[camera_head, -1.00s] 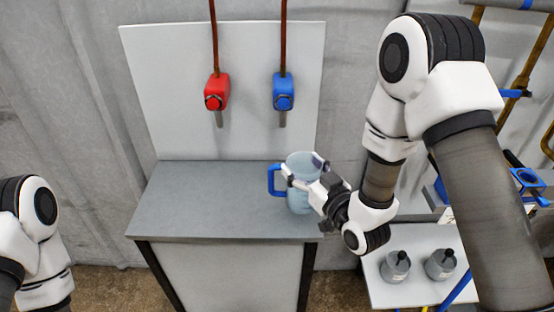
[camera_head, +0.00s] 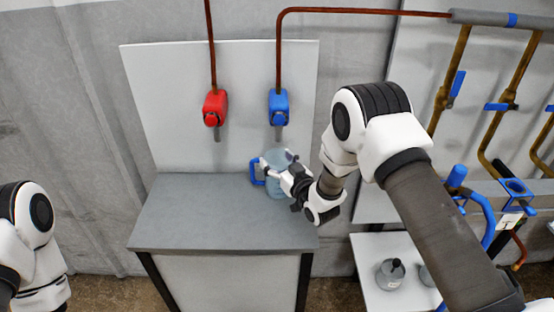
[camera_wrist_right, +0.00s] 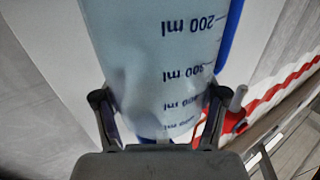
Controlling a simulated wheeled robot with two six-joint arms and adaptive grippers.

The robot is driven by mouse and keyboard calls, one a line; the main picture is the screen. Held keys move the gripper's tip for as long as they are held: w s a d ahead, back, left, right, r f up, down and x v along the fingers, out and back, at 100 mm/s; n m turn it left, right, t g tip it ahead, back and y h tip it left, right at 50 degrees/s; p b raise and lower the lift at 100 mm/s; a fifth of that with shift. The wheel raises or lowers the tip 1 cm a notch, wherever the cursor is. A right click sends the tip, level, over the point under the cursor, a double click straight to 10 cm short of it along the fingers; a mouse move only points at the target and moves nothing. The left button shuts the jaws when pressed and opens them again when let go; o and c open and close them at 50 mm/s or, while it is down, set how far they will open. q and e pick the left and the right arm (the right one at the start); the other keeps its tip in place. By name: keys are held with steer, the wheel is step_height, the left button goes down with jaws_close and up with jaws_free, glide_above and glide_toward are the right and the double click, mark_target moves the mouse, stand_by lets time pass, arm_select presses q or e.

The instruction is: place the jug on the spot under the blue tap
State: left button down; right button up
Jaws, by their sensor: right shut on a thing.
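The jug (camera_head: 277,185) is a translucent light-blue measuring jug with a blue handle on its left side. It stands upright at the back of the grey table, directly below the blue tap (camera_head: 278,106) in the head view. I cannot tell whether its base touches the table. My right gripper (camera_head: 285,170) is shut on the jug from the right. In the right wrist view, the two fingers of my right gripper (camera_wrist_right: 157,112) lie on either side of the jug (camera_wrist_right: 150,45), whose ml marks appear upside down. My left gripper is out of view; only part of that arm shows.
A red tap (camera_head: 215,108) hangs on the backboard (camera_head: 165,130) left of the blue one. The grey table top (camera_head: 190,215) is clear to the left. A low white table (camera_head: 375,300) with grey bottles stands at right, near blue-handled pipework.

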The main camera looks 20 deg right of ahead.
steer(key=shift+f, duration=0.15)
steer(key=o, duration=1.6)
steer(key=shift+r, duration=0.2)
steer(key=shift+s+f, duration=0.1)
steer(key=shift+s, duration=0.25)
steer(key=b+v, duration=0.1)
steer(key=v, duration=1)
steer(key=shift+s+b, duration=0.2)
steer(key=shift+b, duration=0.1)
